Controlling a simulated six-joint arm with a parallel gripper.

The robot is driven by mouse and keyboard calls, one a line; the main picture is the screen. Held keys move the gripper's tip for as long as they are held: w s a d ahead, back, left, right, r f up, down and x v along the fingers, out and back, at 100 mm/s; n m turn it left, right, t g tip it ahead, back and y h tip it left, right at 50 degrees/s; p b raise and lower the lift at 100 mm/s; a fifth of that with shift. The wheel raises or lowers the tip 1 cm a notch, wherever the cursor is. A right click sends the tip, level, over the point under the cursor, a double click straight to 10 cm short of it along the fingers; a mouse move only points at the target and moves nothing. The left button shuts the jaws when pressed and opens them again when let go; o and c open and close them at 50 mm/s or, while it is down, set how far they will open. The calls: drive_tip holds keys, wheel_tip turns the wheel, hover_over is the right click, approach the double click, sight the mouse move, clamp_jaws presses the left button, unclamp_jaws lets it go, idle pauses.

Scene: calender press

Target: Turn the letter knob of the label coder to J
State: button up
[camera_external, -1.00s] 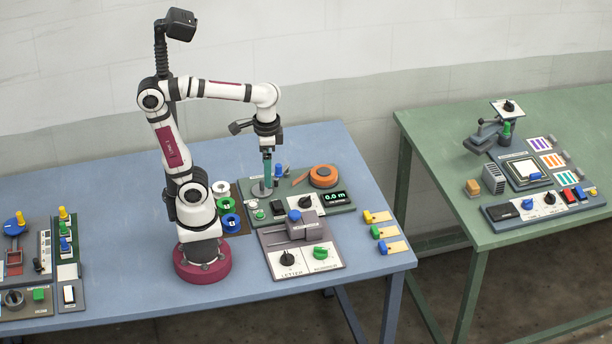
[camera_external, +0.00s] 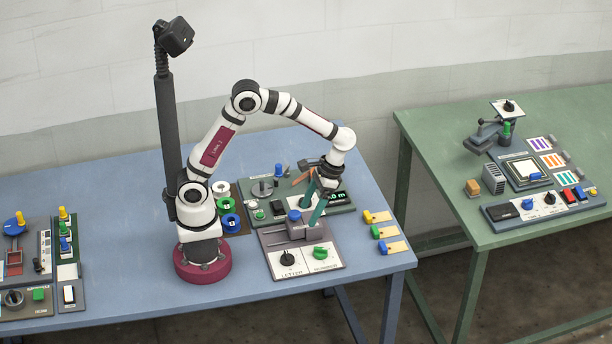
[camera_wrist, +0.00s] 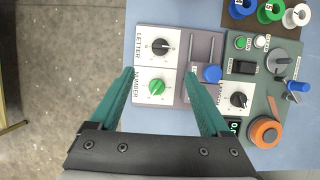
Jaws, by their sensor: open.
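The label coder (camera_external: 270,240) is a grey plate with two white dial cards and a slotted part with a blue knob (camera_wrist: 212,74). Its black letter knob (camera_external: 287,258) is on the front left card; it also shows in the wrist view (camera_wrist: 161,46) beside the word LETTER. Its pointer setting is too small to read. The green number knob (camera_wrist: 157,87) is beside it. My gripper (camera_external: 311,219) is open and empty above the coder's rear part. In the wrist view its teal fingertips (camera_wrist: 160,73) frame the space between the two knobs.
Behind the coder is a green panel (camera_wrist: 262,88) with a black LENGTH knob (camera_wrist: 238,100), an orange roll (camera_wrist: 265,132) and a display. Colored spools (camera_external: 229,222) stand to its left. Tagged pieces (camera_external: 385,232) lie right of the coder, near the table edge.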

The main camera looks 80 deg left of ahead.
sight(288, 255)
drive_tip(key=x, duration=1.5)
drive_tip(key=shift+s+f, duration=0.1)
drive_tip(key=shift+f, duration=0.25)
clamp_jaws()
